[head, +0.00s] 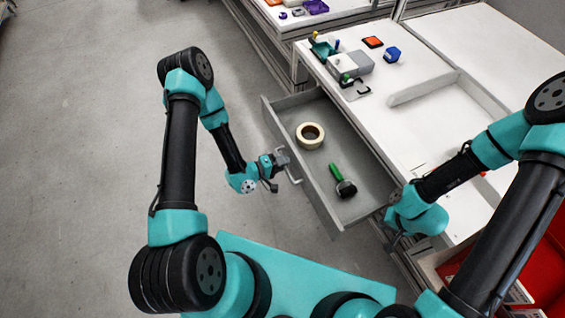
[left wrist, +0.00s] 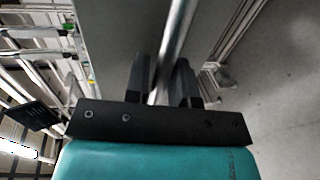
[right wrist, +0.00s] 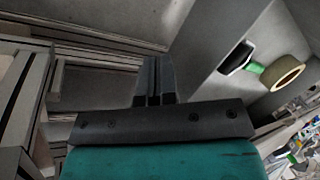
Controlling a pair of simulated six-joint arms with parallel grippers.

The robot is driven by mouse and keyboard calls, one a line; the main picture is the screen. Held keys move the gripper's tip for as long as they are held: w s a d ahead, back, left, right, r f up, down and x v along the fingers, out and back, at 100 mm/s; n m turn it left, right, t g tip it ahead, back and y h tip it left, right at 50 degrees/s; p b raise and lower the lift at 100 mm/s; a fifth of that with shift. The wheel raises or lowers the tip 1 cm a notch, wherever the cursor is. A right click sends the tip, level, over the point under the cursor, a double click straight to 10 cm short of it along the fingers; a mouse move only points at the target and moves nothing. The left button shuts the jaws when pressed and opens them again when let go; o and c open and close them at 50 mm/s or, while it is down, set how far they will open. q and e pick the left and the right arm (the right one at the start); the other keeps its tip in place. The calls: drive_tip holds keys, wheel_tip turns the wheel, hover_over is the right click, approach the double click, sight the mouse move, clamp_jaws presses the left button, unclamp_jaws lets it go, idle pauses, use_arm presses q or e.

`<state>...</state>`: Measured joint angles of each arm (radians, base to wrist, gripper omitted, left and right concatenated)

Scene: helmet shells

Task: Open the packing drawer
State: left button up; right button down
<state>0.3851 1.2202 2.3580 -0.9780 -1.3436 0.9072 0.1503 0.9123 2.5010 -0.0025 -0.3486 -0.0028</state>
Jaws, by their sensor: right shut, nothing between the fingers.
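The grey packing drawer (head: 330,203) stands pulled out from under the white worktop. A roll of tape (head: 310,135) and a green-handled tool (head: 343,182) lie inside it. My left gripper (head: 284,162) is at the metal bar handle (head: 293,179) on the drawer's front. In the left wrist view the handle bar (left wrist: 178,40) passes between the fingers (left wrist: 166,82), which are closed about it. My right gripper, mostly hidden by its own arm in the head view, shows in the right wrist view (right wrist: 154,80) with its fingers together and empty, near the drawer's right end.
The worktop (head: 425,85) carries a grey box (head: 350,67), a blue block (head: 392,54) and an orange-topped item (head: 373,42) at the back. A red bin (head: 540,270) is at the lower right. The floor (head: 90,130) left of the drawer is clear.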

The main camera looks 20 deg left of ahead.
use_arm(q)
drive_tip(key=shift+o, duration=1.3)
drive_tip(key=shift+s, duration=0.1)
drive_tip(key=v, duration=1.7)
drive_tip(key=shift+s, duration=0.1)
wheel_tip(320, 180, down, 4)
drive_tip(key=w+d+m+g+y, duration=0.2)
drive_tip(key=m+g+y, duration=0.2)
drive_tip(key=g, duration=0.1)
drive_tip(key=s+d+r+m+g+y, duration=0.2)
drive_tip(key=s+d+g+y, duration=0.1)
drive_tip(key=d+g, duration=0.1)
drive_tip(key=shift+d+r+m+g+y, duration=0.25)
drive_tip(key=shift+r+m+g+y, duration=0.05)
drive_tip(key=shift+r+m+g, duration=0.1)
